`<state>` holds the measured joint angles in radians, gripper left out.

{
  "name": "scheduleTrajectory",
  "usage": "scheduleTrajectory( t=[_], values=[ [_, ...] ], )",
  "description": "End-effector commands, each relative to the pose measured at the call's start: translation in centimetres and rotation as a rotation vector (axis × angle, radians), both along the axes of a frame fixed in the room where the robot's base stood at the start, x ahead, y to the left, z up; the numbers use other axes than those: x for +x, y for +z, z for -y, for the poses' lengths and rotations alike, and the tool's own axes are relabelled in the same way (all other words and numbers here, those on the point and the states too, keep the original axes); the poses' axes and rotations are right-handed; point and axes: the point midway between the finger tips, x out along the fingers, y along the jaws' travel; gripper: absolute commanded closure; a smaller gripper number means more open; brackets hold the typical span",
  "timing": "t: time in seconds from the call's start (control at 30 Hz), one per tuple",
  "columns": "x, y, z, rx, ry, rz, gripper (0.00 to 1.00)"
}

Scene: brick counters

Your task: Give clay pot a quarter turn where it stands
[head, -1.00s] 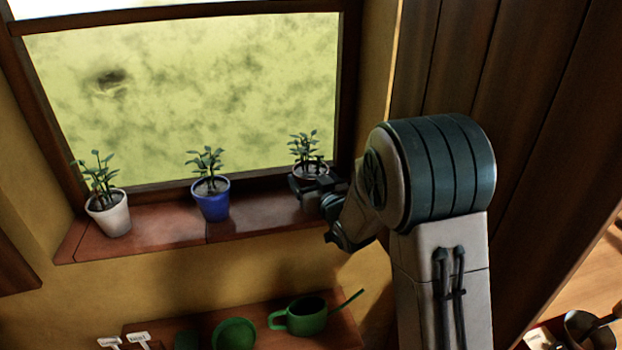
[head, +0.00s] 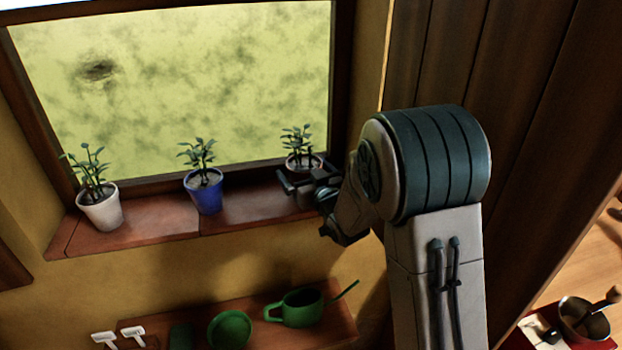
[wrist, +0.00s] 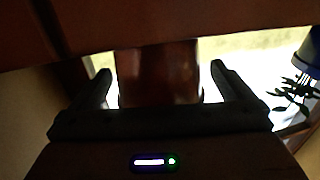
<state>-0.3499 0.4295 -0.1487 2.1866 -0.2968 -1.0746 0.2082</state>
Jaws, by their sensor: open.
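The clay pot (head: 316,163) is brownish with a leafy green plant. It stands upright at the right end of the window sill, its front partly hidden by my gripper (head: 297,173) in the head view. In the wrist view the reddish-brown pot (wrist: 158,75) shows between the two fingers of my gripper (wrist: 160,73). The fingers are spread open, one on each side of the pot, with bright gaps between them and it. I cannot tell how far they reach along the pot.
A blue pot (head: 207,197) and a white pot (head: 101,212) with plants stand further left on the sill (head: 150,224). The window frame is close behind. A lower shelf holds a green watering can (head: 301,309). Bare sill lies between the pots.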

Motion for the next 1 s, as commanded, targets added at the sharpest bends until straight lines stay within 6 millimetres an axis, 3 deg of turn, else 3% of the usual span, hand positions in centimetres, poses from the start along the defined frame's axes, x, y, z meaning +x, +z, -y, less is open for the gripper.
scheduleTrajectory(
  t=[0.17,0.7,1.0],
  values=[
    [-1.6,-0.1,0.9,0.001,-0.001,0.002,0.0],
    [-10.3,0.0,5.4,0.002,-0.002,0.006,0.0],
    [-12.0,0.1,6.2,0.001,0.0,0.005,0.0]
  ],
)
